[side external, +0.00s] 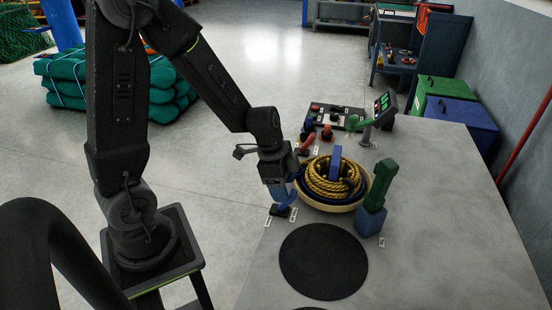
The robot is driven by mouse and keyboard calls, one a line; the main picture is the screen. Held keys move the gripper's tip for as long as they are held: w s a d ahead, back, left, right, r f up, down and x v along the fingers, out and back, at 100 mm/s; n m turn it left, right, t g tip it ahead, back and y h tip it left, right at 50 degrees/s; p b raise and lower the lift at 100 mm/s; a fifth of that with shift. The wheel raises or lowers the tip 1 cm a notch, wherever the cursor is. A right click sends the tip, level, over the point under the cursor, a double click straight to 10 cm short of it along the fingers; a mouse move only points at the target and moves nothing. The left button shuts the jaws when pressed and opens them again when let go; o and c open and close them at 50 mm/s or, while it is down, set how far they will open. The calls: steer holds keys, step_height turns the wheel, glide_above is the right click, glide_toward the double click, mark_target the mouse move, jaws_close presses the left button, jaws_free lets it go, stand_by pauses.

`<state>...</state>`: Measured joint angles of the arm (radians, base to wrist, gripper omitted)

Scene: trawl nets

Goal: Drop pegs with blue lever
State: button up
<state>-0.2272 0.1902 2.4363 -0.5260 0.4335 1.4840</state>
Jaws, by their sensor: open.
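A blue lever (280,207) stands on a small dark base at the left edge of the grey table, with small white labels beside it. My gripper (279,194) is open and pointed down at the lever, its fingers at or around the handle. The gripper hides much of the lever, and I cannot tell whether they touch. No pegs can be clearly made out; a black panel (338,117) with small fittings lies at the table's far end.
A cream bowl (325,207) of coiled yellow rope stands right of my gripper. A green-topped blue block (370,221) is beside it. A flat black disc (323,262) lies in front; the table's right side is clear.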

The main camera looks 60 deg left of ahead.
steer(key=v, duration=1.2)
steer(key=shift+s+r, duration=0.1)
steer(key=s+d+r+n+t+y, duration=0.2)
steer(key=s+d+r+n+t, duration=0.3)
steer(key=s+n, duration=0.45)
steer(key=m+g, duration=0.7)
steer(key=m, duration=0.3)
glide_above(292, 191)
step_height(292, 191, down, 6)
steer(key=shift+n, duration=0.25)
step_height(292, 191, down, 13)
steer(key=shift+f, duration=0.1)
steer(key=shift+c, duration=0.3)
